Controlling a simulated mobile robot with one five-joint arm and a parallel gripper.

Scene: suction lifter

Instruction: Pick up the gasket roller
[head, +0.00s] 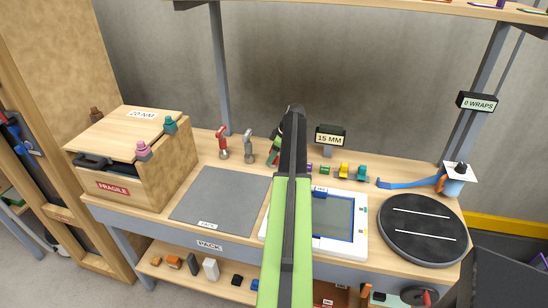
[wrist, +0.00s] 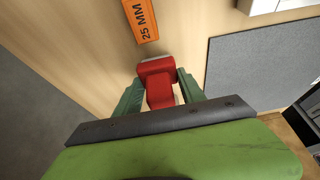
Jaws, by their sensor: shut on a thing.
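My gripper (wrist: 161,92) has its two green fingers on either side of a red, blocky tool (wrist: 159,80) and is shut on it. The tool's wider head shows past the fingertips, with a pale part behind it. I cannot tell from its shape whether this is the gasket roller. In the head view my gripper (head: 274,152) points down at the back of the bench, partly behind my arm. A red-headed tool (head: 222,143) and a grey tool (head: 248,145) stand upright to its left.
An orange 25 MM label (wrist: 141,20) lies close to the held tool. A grey mat (head: 215,200) is in front. A wooden crate (head: 120,185) stands left, a white-framed screen (head: 333,217) right, and a black turntable (head: 420,228) far right. A 15 MM sign (head: 330,138) stands behind.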

